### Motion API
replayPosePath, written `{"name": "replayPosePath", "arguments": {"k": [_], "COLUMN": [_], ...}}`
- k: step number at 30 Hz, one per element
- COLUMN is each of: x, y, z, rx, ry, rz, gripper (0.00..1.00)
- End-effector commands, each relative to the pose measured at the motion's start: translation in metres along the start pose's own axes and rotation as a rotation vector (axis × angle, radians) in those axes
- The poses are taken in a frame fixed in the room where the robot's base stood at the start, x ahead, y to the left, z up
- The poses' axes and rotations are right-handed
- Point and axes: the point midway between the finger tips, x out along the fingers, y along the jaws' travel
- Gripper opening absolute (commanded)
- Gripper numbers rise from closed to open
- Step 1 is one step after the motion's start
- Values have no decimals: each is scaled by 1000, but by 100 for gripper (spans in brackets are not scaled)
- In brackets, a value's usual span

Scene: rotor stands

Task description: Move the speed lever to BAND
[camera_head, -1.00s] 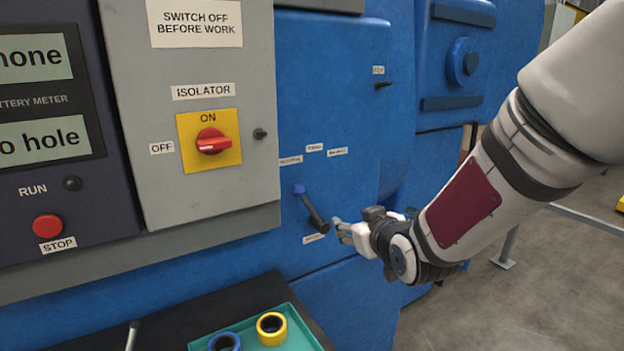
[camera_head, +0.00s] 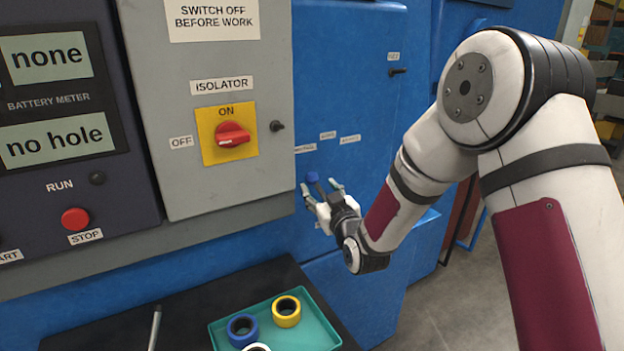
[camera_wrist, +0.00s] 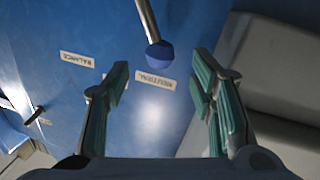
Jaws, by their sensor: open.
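The speed lever has a blue ball knob (camera_head: 312,178) and shows at the lower part of the blue machine panel. In the wrist view the knob (camera_wrist: 160,55) sits on a metal shaft (camera_wrist: 147,20), beside a printed label (camera_wrist: 155,80). My gripper (camera_head: 320,187) is open at the lever, with its fingers hiding most of the shaft in the head view. In the wrist view the open fingers (camera_wrist: 160,72) stand left and right of the knob, apart from it. Several small labels surround the lever; I cannot make out BAND on any.
A grey cabinet (camera_head: 200,190) with the red isolator switch (camera_head: 232,135) stands left of the lever. Below is a dark bench with a teal tray (camera_head: 325,338) holding blue (camera_head: 232,333), yellow (camera_head: 275,312) and white rings. A small dark lever (camera_head: 398,71) sits higher on the panel.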

Motion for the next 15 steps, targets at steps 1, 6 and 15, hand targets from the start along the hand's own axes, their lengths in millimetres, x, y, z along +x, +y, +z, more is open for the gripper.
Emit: {"name": "replayPosePath", "arguments": {"k": [1, 6, 15], "x": [11, 41, 67], "y": [0, -1, 0], "z": [0, 0, 0], "rx": [1, 0, 0], "ry": [1, 0, -1], "rz": [0, -1, 0], "gripper": [50, 50, 50]}}
